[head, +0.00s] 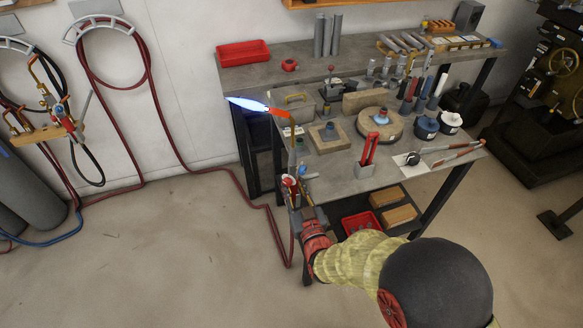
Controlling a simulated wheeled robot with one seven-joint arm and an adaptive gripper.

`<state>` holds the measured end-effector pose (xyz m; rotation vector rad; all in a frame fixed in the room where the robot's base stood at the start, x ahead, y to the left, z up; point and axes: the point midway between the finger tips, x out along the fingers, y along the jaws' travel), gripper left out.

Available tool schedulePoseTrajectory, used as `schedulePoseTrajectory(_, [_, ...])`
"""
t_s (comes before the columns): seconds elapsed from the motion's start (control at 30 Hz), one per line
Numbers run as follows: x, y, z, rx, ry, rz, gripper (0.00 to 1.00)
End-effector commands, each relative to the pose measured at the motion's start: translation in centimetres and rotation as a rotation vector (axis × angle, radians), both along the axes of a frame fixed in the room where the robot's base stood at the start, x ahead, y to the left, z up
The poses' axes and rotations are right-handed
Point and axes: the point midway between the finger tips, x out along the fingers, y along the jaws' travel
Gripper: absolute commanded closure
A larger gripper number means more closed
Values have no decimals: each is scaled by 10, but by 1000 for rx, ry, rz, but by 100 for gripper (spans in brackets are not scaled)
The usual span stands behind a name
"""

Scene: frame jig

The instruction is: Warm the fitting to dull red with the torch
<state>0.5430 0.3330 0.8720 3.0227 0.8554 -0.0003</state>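My gripper (303,201) is at the front left corner of the workbench and appears shut on the torch (291,165). The torch stands roughly upright in it, with a brass tube and an orange nozzle at the top. It is lit: a blue-white flame (248,104) points left, past the bench's left edge, away from the pieces on the bench. A small blue-grey piece (329,130) stands on a square block, right of the nozzle. A similar piece (381,116) stands on a round tan disc. I cannot tell which is the fitting; neither visibly glows.
The bench top (350,175) is crowded with blocks, pots (427,126) and upright tools. A red torch-like tool (369,153) stands near its front edge. A red hose (232,172) runs from the wall rack to the torch.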

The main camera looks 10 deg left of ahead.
Motion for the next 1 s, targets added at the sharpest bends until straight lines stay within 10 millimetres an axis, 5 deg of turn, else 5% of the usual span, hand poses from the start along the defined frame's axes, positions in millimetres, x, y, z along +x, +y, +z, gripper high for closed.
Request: schedulePoseTrajectory(1.0, [1,0,45,3,-4,0,100])
